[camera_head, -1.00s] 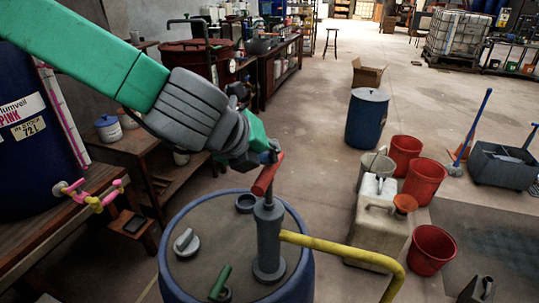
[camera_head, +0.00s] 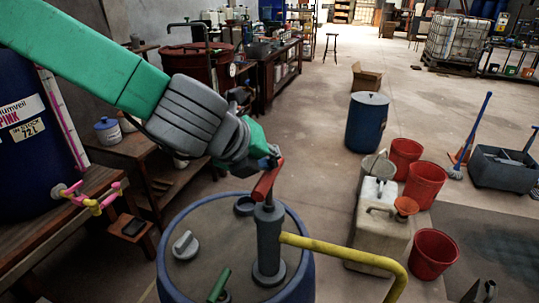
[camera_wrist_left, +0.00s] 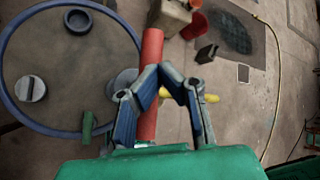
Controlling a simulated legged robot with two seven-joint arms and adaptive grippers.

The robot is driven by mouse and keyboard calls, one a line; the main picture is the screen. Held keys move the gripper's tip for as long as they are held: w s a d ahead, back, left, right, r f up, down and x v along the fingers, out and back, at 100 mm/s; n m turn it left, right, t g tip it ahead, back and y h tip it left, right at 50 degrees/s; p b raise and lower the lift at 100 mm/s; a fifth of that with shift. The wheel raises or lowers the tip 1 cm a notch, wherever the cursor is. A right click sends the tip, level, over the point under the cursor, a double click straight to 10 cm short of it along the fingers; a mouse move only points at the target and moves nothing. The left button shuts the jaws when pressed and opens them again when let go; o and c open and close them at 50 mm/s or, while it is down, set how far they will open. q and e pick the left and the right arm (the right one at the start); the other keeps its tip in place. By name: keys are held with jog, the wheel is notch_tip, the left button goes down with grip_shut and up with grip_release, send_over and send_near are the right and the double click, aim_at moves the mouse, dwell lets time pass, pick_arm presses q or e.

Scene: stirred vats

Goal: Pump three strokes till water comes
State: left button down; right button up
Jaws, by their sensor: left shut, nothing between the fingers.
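A grey hand pump (camera_head: 268,240) stands upright on the lid of a blue drum (camera_head: 190,212). Its red T-handle (camera_head: 264,185) sits low, just above the pump body. A yellow spout (camera_head: 340,253) runs right from the pump and bends down out of the picture; no water shows. My left gripper (camera_head: 274,161) is at the handle's far end, shut with nothing between its fingers. In the left wrist view its fingers (camera_wrist_left: 162,98) overlap the red bar (camera_wrist_left: 150,75); contact is unclear. Dark prongs at the lower right edge seem to be my right gripper (camera_head: 480,291), mostly cut off.
A white jerrycan (camera_head: 379,225) with an orange funnel stands right of the drum. Red buckets (camera_head: 434,252) are beside it. A grey cap (camera_head: 185,245) and green stub (camera_head: 219,284) are on the lid.

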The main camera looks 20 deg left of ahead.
aim_at(263, 177)
pick_arm(q)
jog(key=shift+f+b, duration=1.9)
jog(key=shift+f, duration=0.25)
dwell(1.1)
jog(key=shift+r, duration=0.15)
jog(key=shift+r+p, duration=2.9)
jog(key=shift+r, duration=0.8)
notch_tip(263, 177, up, 6)
jog(key=p, duration=0.4)
jog(key=shift+p, duration=0.35)
